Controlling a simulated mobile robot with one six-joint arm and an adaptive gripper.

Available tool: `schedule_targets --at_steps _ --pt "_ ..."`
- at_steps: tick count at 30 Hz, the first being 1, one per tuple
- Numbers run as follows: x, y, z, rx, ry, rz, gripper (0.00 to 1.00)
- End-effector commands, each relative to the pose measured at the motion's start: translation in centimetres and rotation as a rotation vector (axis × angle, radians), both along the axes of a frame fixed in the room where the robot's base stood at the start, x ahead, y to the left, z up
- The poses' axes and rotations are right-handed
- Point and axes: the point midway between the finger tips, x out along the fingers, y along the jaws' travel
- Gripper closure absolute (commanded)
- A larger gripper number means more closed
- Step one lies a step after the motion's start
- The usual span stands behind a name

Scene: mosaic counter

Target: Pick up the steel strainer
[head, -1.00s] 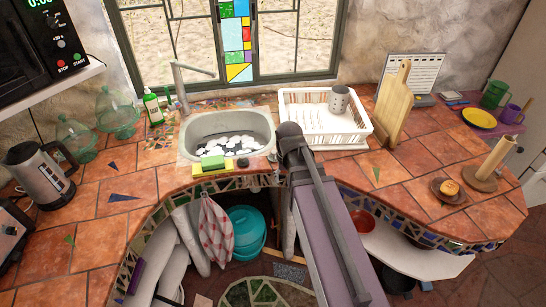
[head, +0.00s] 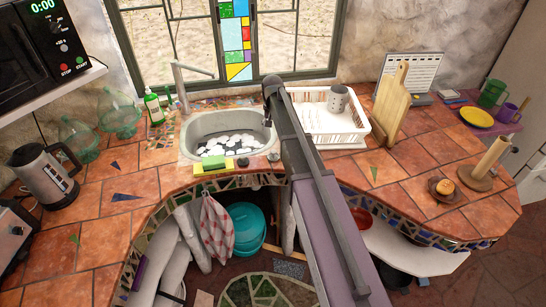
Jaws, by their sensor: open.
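I cannot tell for sure which thing is the steel strainer. A small round dark piece (head: 243,163) lies on the front rim of the sink (head: 187,148), right of a yellow-green sponge (head: 213,164). Another small round piece (head: 273,157) sits to its right, close beside my arm. A grey speckled cup-like holder (head: 339,98) stands upright in the white dish rack (head: 357,133). My arm reaches up over the counter between the sink and the rack. My gripper does not show; only the arm links above it are visible.
White pebble-like pieces (head: 232,145) lie in the sink, under a faucet (head: 190,70). A soap bottle (head: 153,107) and glass jars stand left. A cutting board (head: 392,100) leans right of the rack. The tiled counter (head: 375,175) has free room at the right.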

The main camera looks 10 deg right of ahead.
Motion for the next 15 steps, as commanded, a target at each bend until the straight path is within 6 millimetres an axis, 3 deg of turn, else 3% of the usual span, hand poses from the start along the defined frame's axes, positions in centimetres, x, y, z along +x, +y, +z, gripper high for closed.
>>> schedule_targets --at_steps 8,15 --pt "0.0 0.1 -0.3 0.0 0.0 0.002 0.23" --pt "0.0 0.1 -1.7 0.0 0.0 0.002 0.23"
